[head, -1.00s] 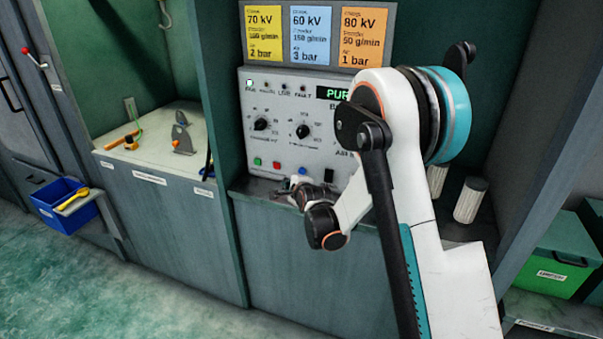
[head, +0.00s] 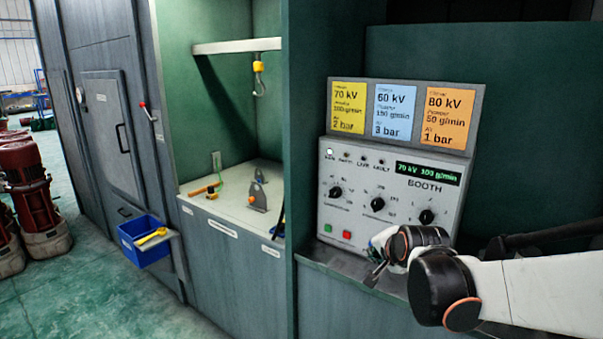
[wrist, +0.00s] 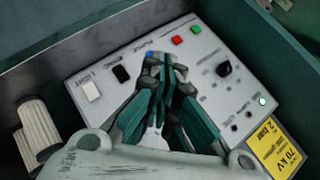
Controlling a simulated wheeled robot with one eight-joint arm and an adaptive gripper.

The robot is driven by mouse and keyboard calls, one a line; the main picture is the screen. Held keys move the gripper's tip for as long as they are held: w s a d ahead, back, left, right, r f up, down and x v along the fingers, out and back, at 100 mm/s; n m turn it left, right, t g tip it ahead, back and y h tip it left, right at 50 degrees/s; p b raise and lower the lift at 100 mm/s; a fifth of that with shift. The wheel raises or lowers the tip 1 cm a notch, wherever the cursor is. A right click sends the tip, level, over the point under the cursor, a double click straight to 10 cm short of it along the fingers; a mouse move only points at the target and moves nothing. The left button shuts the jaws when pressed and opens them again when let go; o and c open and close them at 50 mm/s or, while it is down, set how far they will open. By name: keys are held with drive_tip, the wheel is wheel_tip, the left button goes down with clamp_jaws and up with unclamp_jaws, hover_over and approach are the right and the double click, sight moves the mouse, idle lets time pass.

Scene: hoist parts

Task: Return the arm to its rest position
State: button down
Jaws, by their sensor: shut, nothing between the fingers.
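My arm reaches in from the lower right of the head view and is not folded. My gripper (head: 374,272) is at its end, in front of the lower part of the grey control box (head: 395,228). In the wrist view my gripper (wrist: 160,62) has its teal-sided fingers together, with nothing seen between them. The fingertips appear over the box front beside a blue button (wrist: 148,53); I cannot tell whether they touch. The box display (head: 427,172) reads "70 kV 100 g/min".
Yellow, blue and orange setting cards (head: 396,113) stand above the box. Pale ribbed cylinders (wrist: 36,130) stand beside it in the wrist view. A blue bin (head: 146,240) hangs at the left, near a bench (head: 225,206) with a grey bracket.

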drive_tip(key=s+n+g, duration=0.1)
drive_tip(key=s+n, duration=0.4)
drive_tip(key=s, duration=0.9)
drive_tip(key=s+d+n+g, duration=0.1)
drive_tip(key=s+n, duration=0.5)
drive_tip(key=s, duration=0.8)
drive_tip(key=shift+s+d+f+n+g+h, duration=0.15)
drive_tip(key=shift+s+f+n+g+h, duration=0.2)
drive_tip(key=shift+g, duration=0.35)
